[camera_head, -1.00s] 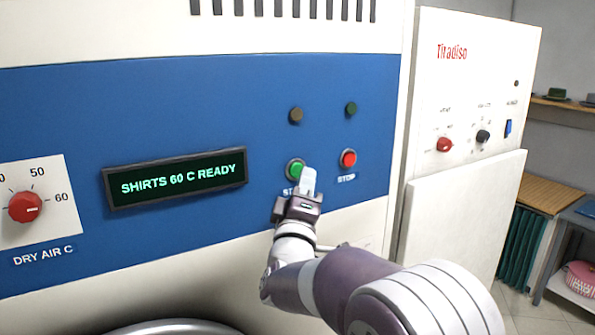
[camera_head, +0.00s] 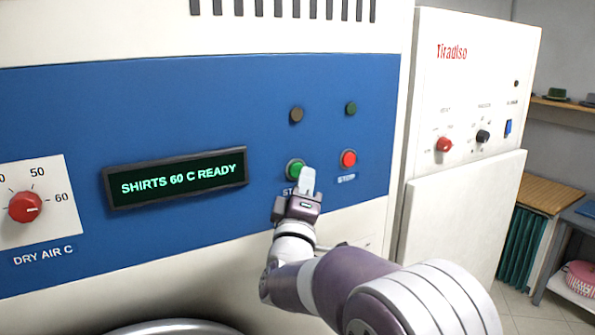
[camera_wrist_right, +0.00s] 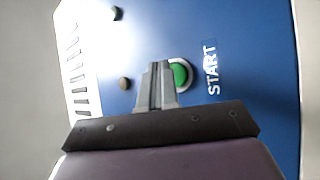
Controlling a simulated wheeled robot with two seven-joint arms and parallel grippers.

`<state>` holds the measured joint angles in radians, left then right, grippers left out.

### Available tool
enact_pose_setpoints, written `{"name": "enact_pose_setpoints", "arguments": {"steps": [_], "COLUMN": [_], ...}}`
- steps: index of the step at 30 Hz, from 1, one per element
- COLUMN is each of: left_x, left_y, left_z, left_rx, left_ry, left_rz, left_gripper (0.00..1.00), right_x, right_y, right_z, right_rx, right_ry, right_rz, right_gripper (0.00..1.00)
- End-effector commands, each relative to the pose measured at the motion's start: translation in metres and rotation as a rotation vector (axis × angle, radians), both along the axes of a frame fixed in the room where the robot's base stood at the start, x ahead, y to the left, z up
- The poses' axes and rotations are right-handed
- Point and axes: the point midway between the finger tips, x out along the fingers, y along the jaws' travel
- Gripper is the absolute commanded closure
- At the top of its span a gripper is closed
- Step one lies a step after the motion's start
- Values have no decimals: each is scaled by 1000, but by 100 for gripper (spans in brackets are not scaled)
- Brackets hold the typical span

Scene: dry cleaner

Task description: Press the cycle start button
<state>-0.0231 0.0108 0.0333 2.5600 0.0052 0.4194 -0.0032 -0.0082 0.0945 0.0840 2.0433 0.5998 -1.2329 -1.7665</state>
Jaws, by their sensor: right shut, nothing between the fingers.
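The green start button (camera_head: 295,169) sits on the blue control panel (camera_head: 230,100), with its label partly hidden by my right gripper. My right gripper (camera_head: 308,177) is shut and empty, its fingertips just in front of the button's lower right edge in the head view. In the right wrist view the closed fingers (camera_wrist_right: 156,72) lie beside the green button (camera_wrist_right: 180,76), overlapping its rim; I cannot tell whether they touch it. My left gripper is out of view.
A red stop button (camera_head: 348,159) is right of the start button. Two unlit lamps (camera_head: 296,115) (camera_head: 351,109) sit above. A red dry-air dial (camera_head: 25,207) is at the left. A white machine (camera_head: 475,90) with knobs stands at the right.

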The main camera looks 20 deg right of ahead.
Motion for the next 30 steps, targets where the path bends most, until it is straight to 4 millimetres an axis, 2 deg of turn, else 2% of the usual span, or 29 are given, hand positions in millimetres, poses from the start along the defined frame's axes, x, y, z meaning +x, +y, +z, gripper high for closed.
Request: {"name": "enact_pose_setpoints", "arguments": {"steps": [30], "left_x": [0], "left_y": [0], "left_z": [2], "left_rx": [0], "left_ry": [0], "left_rz": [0], "left_gripper": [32], "right_x": [12], "right_y": [1], "right_z": [0], "right_rx": [0], "right_ry": [1], "right_rz": [0], "right_gripper": [100]}}
